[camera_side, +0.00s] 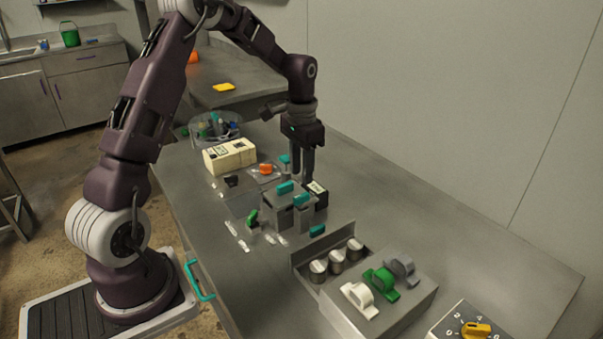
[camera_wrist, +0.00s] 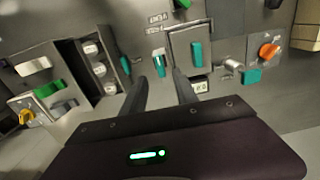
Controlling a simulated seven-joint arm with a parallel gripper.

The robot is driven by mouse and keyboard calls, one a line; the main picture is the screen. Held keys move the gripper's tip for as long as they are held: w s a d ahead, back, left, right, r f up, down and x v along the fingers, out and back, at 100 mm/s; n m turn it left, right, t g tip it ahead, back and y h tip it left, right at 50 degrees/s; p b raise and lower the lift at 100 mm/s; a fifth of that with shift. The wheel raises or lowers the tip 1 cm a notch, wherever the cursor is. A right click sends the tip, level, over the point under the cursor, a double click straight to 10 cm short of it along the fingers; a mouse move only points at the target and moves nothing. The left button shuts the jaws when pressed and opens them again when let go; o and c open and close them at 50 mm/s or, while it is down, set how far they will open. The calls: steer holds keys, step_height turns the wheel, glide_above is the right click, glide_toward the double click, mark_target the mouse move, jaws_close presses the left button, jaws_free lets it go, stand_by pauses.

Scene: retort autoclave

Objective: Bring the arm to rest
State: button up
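My gripper (camera_side: 301,172) hangs with its fingers pointing down above the grey metal table (camera_side: 400,225), over the right rear of a grey block with teal handles (camera_side: 272,211). In the wrist view my gripper (camera_wrist: 162,84) shows two dark fingers standing apart with nothing between them. Beyond the fingertips are the teal handles (camera_wrist: 196,54) and a small black box with a white label, which also shows in the side view (camera_side: 318,196). From these views I cannot tell the exact height of the fingertips above the block.
A grey case with white, green (camera_side: 381,282) and grey handles stands in front, with several metal cylinders (camera_side: 337,262) in its open bay. A yellow dial (camera_side: 476,329) is at front right. A cream box (camera_side: 230,155) and an orange knob (camera_side: 265,169) lie behind. Table along the right wall is clear.

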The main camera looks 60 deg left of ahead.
steer(key=s+d+r+t+y, duration=0.1)
steer(key=s+d+r+t, duration=0.2)
steer(key=s+d+r, duration=1.05)
steer(key=s+d+r+t+h, duration=0.1)
steer(key=s+d+r+t, duration=0.1)
steer(key=s, duration=1)
steer(key=shift+s+d+t, duration=0.2)
steer(key=shift+d+t, duration=0.1)
steer(key=shift+d, duration=0.4)
